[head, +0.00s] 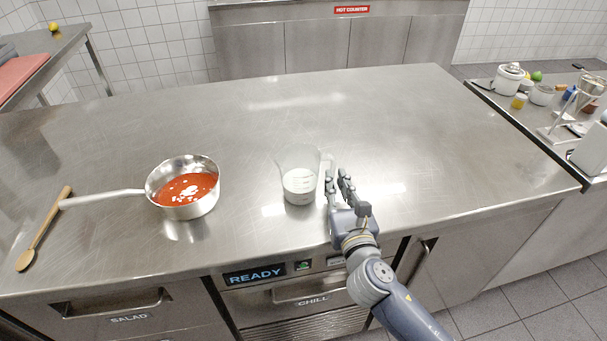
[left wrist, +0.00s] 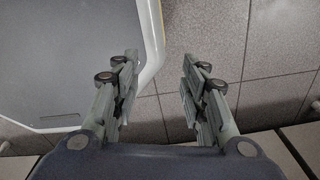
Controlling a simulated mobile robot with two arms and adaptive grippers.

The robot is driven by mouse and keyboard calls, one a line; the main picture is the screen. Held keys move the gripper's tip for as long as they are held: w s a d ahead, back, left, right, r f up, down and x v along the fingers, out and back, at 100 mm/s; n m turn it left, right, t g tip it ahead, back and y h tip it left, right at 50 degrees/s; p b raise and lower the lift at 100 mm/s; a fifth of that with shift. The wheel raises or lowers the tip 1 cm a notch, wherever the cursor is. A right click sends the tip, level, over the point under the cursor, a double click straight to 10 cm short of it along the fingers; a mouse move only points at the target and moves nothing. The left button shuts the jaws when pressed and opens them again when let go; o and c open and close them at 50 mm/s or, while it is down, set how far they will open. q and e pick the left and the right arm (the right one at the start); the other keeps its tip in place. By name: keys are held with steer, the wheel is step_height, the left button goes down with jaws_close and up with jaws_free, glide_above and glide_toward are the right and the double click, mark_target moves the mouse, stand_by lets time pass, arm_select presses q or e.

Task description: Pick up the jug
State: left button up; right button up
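A clear jug (head: 299,176) with white contents in its lower part stands upright on the steel counter (head: 260,110), near the front edge. My right gripper (head: 337,177) is just to the right of the jug, its fingers pointing away from me beside the jug's handle side. The fingers look apart, with a gap between them; whether one touches the handle cannot be told. My left gripper (left wrist: 159,85) shows only in the left wrist view, open and empty above the tiled floor.
A saucepan (head: 182,188) of red sauce with white bits stands left of the jug, its handle pointing left. A wooden spoon (head: 44,230) lies at the far left. The counter behind the jug is clear. A side counter at right holds several small items.

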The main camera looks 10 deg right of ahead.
steer(key=w, duration=0.4)
steer(key=shift+s, duration=0.1)
jaws_close()
arm_select(q)
steer(key=shift+w+d+r, duration=0.1)
steer(key=shift+w+r, duration=0.2)
steer(key=shift+w, duration=0.4)
steer(key=shift+w, duration=0.1)
